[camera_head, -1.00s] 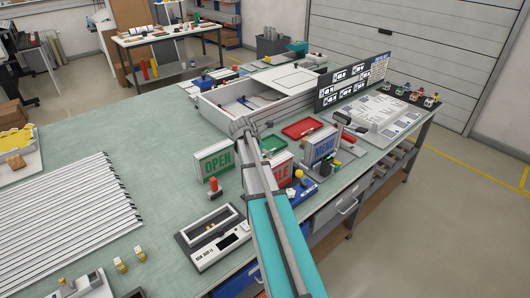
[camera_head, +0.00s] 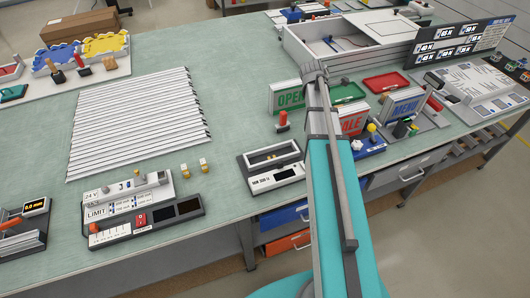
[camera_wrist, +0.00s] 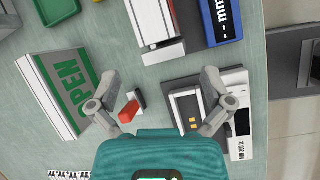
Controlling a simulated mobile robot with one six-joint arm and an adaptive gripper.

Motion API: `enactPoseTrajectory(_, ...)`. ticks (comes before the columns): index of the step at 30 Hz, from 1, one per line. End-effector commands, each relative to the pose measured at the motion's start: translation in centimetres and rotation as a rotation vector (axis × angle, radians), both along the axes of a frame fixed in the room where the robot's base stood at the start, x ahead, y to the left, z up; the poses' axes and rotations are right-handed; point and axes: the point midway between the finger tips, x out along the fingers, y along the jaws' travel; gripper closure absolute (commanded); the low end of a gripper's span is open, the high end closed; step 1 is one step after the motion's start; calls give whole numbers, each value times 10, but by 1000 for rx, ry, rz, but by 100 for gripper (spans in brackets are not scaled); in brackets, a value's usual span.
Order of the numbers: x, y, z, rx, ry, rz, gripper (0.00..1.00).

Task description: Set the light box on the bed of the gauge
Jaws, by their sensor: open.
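Three sign-like light boxes stand on the green bench: a green OPEN box (camera_head: 287,96), a red SALE box (camera_head: 352,121) and a blue MENU box (camera_head: 403,105). The gauge (camera_head: 273,180), a low unit with a black-framed bed and a small display, lies in front of the OPEN box; its bed looks empty. In the wrist view my gripper (camera_wrist: 158,80) is open and empty above the bench. The OPEN box (camera_wrist: 62,95) is beside its left finger, and the gauge (camera_wrist: 238,118) is under its right finger. My arm hides the hand in the head view.
A red-handled tool (camera_wrist: 130,109) stands between the OPEN box and gauge. Green (camera_head: 345,94) and red (camera_head: 386,82) trays lie behind the boxes. A white bin (camera_head: 318,58) stands farther back. White strips (camera_head: 140,120) cover the bench's left; bare bench lies around (camera_head: 225,100).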

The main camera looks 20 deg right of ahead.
Motion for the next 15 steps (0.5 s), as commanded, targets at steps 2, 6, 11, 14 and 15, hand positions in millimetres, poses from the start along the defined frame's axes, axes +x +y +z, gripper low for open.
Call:
enactPoseTrajectory(2, -11, 28, -3, 41, -46, -82, 0)
enactPoseTrajectory(6, -25, 70, -7, 117, -121, -246, 0)
enactPoseTrajectory(11, -43, 117, -12, 201, -189, -439, 0)
enactPoseTrajectory(14, -56, 146, -14, 251, -220, -564, 0)
enactPoseTrajectory(15, -62, 157, -15, 270, -231, -614, 0)
